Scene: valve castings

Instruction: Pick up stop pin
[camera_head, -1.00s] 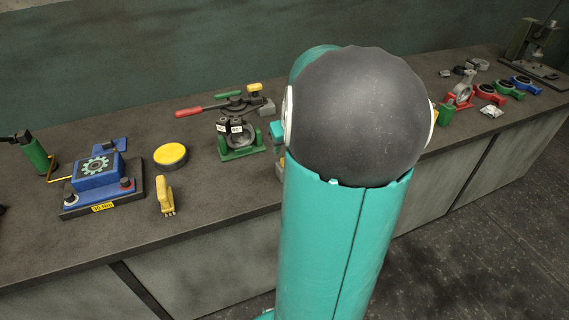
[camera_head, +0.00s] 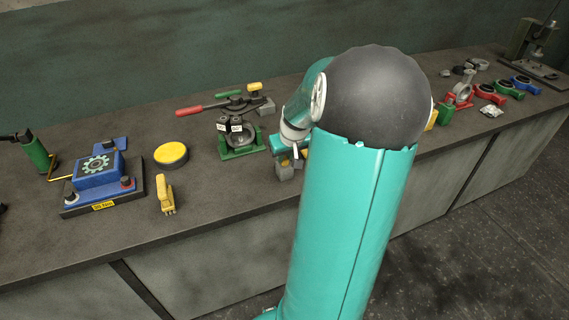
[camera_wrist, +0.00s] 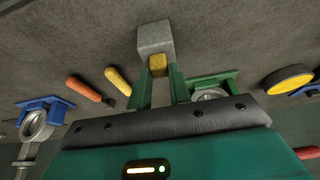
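A small yellow-ended piece, which may be the stop pin (camera_wrist: 158,66), shows at a grey block (camera_wrist: 155,37) in the wrist view. My gripper (camera_wrist: 160,74) has its two green fingers apart, with their tips around or right beside the yellow piece. I cannot tell whether either finger touches it. In the head view my gripper (camera_head: 287,149) points down at the bench, just above the grey block (camera_head: 285,173), right of the green clamp fixture (camera_head: 241,151). My arm hides part of this area.
The bench (camera_head: 110,240) also holds a blue device (camera_head: 97,175), a yellow-topped round tin (camera_head: 171,154) and a yellow tool (camera_head: 166,196). Orange (camera_wrist: 83,88) and yellow (camera_wrist: 118,80) handles lie left of the fingers in the wrist view. Red, green and blue castings stand farther right.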

